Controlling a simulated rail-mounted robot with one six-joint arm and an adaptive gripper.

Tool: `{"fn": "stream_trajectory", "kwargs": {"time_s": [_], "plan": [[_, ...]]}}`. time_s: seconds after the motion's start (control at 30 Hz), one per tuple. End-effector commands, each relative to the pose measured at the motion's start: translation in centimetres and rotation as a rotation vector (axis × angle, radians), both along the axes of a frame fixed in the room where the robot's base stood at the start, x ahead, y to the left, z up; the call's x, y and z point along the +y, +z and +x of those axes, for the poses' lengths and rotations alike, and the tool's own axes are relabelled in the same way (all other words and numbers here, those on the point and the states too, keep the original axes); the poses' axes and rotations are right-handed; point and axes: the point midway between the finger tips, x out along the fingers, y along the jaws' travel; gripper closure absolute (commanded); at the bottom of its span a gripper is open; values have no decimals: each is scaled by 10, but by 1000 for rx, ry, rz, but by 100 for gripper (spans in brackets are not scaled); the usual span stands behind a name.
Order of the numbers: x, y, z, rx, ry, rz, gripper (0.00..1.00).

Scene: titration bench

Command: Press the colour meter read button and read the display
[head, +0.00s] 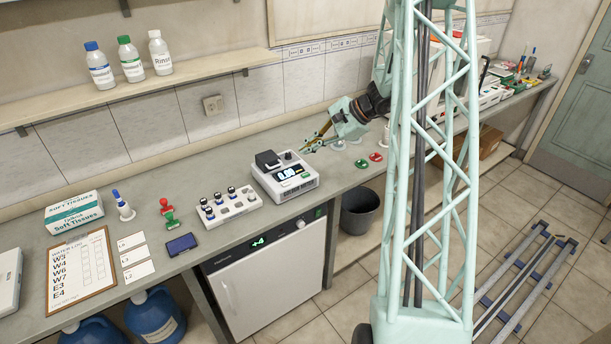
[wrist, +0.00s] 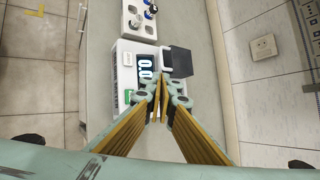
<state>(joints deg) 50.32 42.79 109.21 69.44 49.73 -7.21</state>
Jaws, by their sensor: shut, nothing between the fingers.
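The colour meter (head: 290,186) is a white box on the bench with a dark square lid (head: 268,160) and a lit display. In the wrist view the meter (wrist: 128,57) has its display (wrist: 146,68) reading what looks like 0.0. A green button (wrist: 128,96) sits beside the display, with white keys near it. My gripper (head: 307,147) is shut and empty, just right of and above the meter's back right part. In the wrist view my gripper's fingertips (wrist: 159,82) overlap the meter between display and lid; contact cannot be told.
A white vial rack (head: 230,208) with dark-capped vials stands left of the meter. Red and green stamps (head: 168,212), a dark blue device (head: 181,244) and a clipboard (head: 80,275) lie further left. Green and red discs (head: 361,164) lie right.

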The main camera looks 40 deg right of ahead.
Motion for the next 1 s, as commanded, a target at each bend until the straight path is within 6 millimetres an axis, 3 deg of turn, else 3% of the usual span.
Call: {"fn": "stream_trajectory", "kwargs": {"time_s": [1.0], "plan": [[0, -76, 0, 0, 0, 0, 100]]}}
